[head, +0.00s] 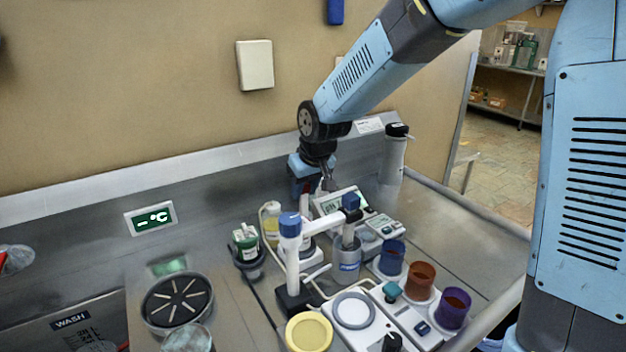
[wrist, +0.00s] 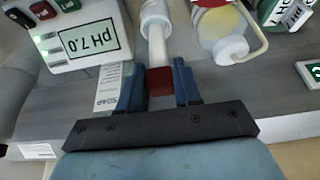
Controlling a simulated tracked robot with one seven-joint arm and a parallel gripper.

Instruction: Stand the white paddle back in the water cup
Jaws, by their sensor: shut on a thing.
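My gripper (wrist: 160,74) is shut on a red block at the end of a white rod, which looks like the white paddle (wrist: 156,45). The rod runs away from the fingers to a wider white end at the top of the wrist view.
A white stand (head: 291,262) with blue caps rises left of the grey cup. Blue (head: 392,256), orange (head: 420,278) and purple (head: 453,306) cups stand at right.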

